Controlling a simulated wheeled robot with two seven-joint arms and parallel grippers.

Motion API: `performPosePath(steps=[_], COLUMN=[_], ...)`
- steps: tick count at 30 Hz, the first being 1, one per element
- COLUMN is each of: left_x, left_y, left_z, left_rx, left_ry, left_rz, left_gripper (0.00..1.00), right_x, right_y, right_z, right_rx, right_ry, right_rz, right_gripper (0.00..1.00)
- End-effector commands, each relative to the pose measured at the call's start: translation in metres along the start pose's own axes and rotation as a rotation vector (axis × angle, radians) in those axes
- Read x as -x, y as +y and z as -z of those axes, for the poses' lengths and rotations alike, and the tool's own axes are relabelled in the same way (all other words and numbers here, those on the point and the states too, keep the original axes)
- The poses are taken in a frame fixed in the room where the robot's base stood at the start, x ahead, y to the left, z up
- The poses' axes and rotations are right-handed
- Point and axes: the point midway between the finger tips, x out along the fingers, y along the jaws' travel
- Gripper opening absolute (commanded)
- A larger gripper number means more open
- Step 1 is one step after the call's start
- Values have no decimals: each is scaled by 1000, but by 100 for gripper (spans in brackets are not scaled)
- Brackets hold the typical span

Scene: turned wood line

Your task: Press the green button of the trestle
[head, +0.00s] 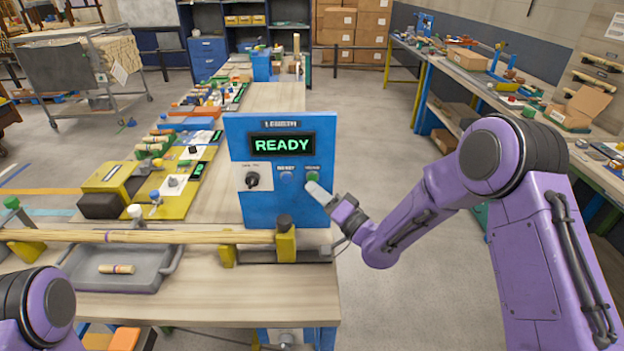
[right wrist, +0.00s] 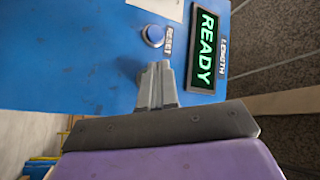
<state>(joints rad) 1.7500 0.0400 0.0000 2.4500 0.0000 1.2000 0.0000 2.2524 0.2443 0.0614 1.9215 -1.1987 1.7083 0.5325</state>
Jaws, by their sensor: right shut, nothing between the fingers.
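The green button (head: 313,176) is on the right of an upright blue panel (head: 240,135) on the bench. The panel's display (head: 282,145) reads READY in green; it also shows in the wrist view (right wrist: 204,48). My right gripper (head: 319,191) is shut and empty, its tips just below and right of the green button; I cannot tell if they touch. In the wrist view the shut fingers (right wrist: 156,85) point at the panel and the green button is hidden. A blue button (head: 286,177) marked RESET sits left of it. My left gripper is out of view.
A black knob (head: 252,180) is at the panel's left. A long wooden rod (head: 150,237) lies across yellow supports (head: 286,243) in front of the panel. A grey tray (head: 110,280) holds a short turned piece (head: 117,269). Floor right of the bench is clear.

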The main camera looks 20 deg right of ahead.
Motion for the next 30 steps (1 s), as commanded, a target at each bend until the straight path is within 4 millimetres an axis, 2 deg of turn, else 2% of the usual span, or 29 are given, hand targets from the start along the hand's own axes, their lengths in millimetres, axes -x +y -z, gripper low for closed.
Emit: performPosePath(steps=[30], left_x=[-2], left_y=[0], left_z=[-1], left_rx=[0], left_ry=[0], left_rz=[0], left_gripper=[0], right_x=[-6], right_y=[5], right_z=[5], right_rx=[0], right_ry=[0], right_rz=[0], right_gripper=[0])
